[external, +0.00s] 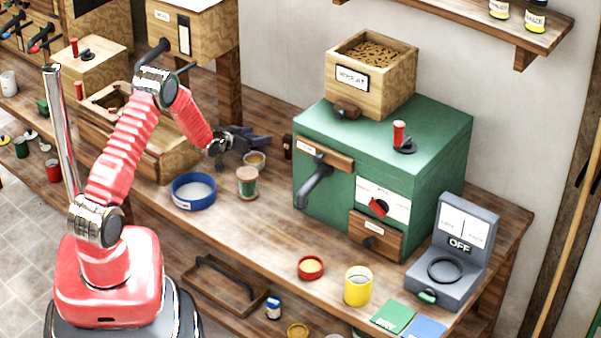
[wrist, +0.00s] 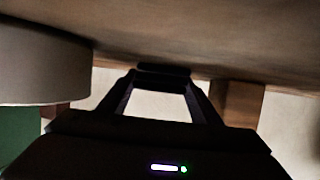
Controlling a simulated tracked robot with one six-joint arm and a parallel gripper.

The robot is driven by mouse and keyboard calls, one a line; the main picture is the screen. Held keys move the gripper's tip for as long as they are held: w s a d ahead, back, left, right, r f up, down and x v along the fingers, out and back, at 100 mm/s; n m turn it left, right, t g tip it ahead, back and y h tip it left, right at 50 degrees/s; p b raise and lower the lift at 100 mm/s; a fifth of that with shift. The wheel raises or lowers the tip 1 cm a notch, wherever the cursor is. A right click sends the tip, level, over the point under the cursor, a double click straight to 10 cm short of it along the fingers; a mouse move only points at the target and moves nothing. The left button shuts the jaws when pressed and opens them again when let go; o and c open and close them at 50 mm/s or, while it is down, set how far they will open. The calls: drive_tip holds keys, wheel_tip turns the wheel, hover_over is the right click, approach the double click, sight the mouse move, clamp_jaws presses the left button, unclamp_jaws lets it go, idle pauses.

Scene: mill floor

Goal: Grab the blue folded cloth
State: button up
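A flat blue piece (external: 425,328), seemingly the folded cloth, lies at the front right corner of the bench in the external view. The bottom picture edge cuts it off. A green piece marked "DRY" (external: 393,316) lies to its left. My gripper (external: 268,141) is far from the blue piece, up and to the left, above the bench near a small cup. In the wrist view the dark fingers (wrist: 164,72) lean inward and their tips meet, with nothing seen between them. The blue piece is not in the wrist view.
A yellow mug (external: 357,286), a red bowl (external: 311,267) and a grey device marked "OFF" (external: 452,255) stand near the blue piece. A green machine (external: 440,150) fills the back. A blue bowl (external: 194,191) and a jar (external: 247,183) stand below my gripper.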

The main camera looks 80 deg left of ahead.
drive_tip(key=c, duration=0.8)
drive_tip(key=shift+r, duration=5.05)
